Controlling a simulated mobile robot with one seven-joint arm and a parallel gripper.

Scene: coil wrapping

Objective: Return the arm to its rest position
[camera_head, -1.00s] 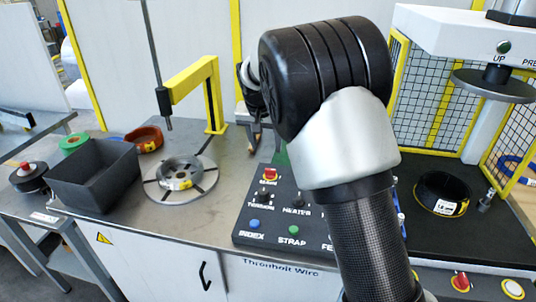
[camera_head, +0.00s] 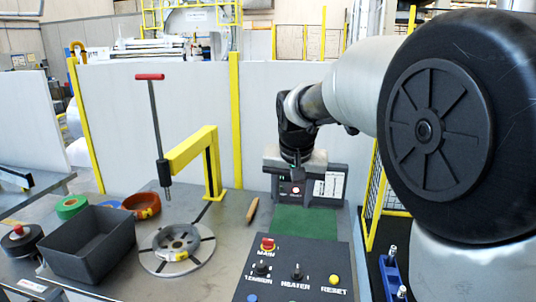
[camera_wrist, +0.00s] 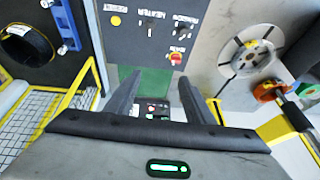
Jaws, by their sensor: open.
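My arm crosses the right side of the head view, its large black joint close to the camera. My gripper (camera_head: 297,168) is at the far end of the arm, small and partly hidden by the wrist, in front of a small machine with a lit panel at the back of the table. In the wrist view my gripper (camera_wrist: 160,80) shows two dark fingers spread apart with nothing between them. Past them are a green mat (camera_wrist: 127,72) and the black control panel (camera_wrist: 150,25).
The control panel (camera_head: 295,268) has several buttons. Left of it are a round slotted turntable (camera_head: 160,262), a yellow bracket (camera_head: 212,160) with a red-handled rod, a dark bin (camera_head: 85,250), and green (camera_head: 70,206) and orange-red (camera_head: 142,205) coils. A wooden-handled tool (camera_head: 253,210) lies near the mat (camera_head: 305,222).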

